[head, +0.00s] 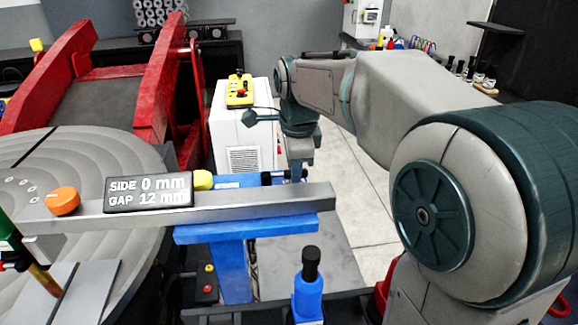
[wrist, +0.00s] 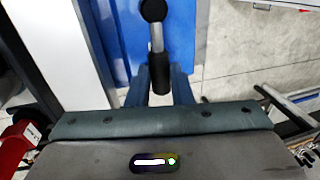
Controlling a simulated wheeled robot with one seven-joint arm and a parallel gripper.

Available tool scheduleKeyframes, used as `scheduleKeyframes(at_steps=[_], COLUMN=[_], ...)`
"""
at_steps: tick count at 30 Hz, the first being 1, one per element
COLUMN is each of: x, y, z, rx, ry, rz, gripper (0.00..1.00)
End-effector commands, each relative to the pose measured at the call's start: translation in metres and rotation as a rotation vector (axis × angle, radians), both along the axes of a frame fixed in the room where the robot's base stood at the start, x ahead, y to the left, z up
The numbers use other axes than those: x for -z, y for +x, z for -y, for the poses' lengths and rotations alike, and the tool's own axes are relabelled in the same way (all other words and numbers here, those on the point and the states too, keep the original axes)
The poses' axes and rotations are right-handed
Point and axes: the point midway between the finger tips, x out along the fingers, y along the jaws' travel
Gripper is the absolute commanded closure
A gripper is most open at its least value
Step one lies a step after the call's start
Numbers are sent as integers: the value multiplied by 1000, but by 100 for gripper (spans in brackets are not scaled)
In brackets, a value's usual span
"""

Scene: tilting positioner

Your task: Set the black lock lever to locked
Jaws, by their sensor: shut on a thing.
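The black lock lever shows in the wrist view as a round black hub, a grey shaft and a black grip (wrist: 160,72), against a blue surface. Its shaft runs from the hub at the top of the picture down to the grip. My gripper (wrist: 161,85) has its two blue-grey fingers on either side of the grip and is shut on it. In the head view my gripper (head: 299,170) reaches down behind the grey bar, at the right end of the blue stand (head: 240,235). The bar and my fingers hide most of the lever there.
A grey bar (head: 265,204) carries a sign reading "SIDE 0 mm, GAP 12 mm" (head: 148,192) and an orange knob (head: 62,200). A round grey table (head: 100,160) stands left. A black-topped blue handle (head: 309,285) is in front. A white cabinet (head: 243,130) stands behind.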

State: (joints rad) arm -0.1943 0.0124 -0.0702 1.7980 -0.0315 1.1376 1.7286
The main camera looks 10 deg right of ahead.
Motion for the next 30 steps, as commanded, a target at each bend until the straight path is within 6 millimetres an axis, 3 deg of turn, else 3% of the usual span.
scheduleKeyframes(at_steps=[14,15,17,26,30], x=[-1,-1,-1,-2,-14], y=[0,0,0,-1,-3], z=[2,2,2,1,1], rx=[19,19,18,16,16], ry=[2,2,2,1,1], rz=[1,1,1,1,3], gripper=[100,72,59,59,59])
